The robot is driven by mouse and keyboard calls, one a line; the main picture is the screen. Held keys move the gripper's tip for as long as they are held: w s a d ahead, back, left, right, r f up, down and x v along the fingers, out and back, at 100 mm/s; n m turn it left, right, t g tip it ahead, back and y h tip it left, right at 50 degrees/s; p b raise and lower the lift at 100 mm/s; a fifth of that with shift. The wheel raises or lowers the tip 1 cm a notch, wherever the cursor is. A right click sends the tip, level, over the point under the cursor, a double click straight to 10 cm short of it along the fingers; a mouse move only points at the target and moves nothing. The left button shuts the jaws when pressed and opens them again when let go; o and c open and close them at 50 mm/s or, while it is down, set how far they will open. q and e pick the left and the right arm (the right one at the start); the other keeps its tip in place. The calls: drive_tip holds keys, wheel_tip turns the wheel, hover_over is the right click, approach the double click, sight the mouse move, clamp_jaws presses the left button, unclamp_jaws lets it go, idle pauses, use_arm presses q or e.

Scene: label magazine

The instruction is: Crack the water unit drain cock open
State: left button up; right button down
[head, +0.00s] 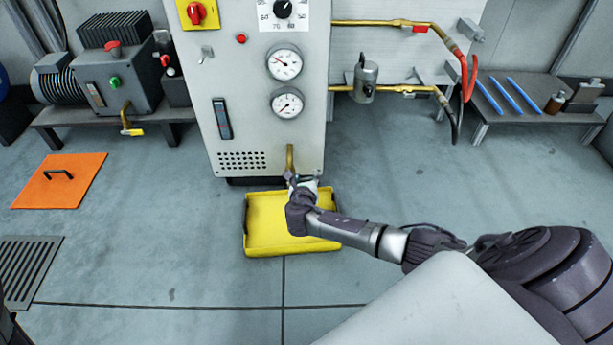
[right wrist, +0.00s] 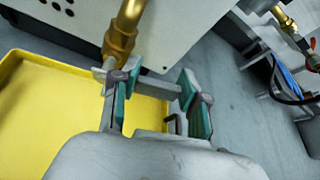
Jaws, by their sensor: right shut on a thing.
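The drain cock (right wrist: 118,50) is a brass fitting on a brass pipe at the bottom of the grey water unit (head: 250,100). In the head view its pipe (head: 290,157) shows above my right gripper (head: 297,181), which hides the rest. In the right wrist view a pale grey lever (right wrist: 150,87) runs from below the brass body, between the teal pads of my right gripper (right wrist: 154,88). The gripper is shut on this lever; the exact pad contact is hard to make out. My left gripper is out of view.
A yellow tray (head: 262,247) lies on the floor beneath the cock and my right gripper. A motor bench (head: 150,115) stands left, a bench with blue rods (head: 545,115) right. An orange plate (head: 85,170) and a floor grate (head: 25,270) lie left.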

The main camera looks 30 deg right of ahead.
drive_tip(key=c, duration=0.5)
unclamp_jaws()
drive_tip(key=shift+c, duration=0.2)
drive_tip(key=v, duration=1.2)
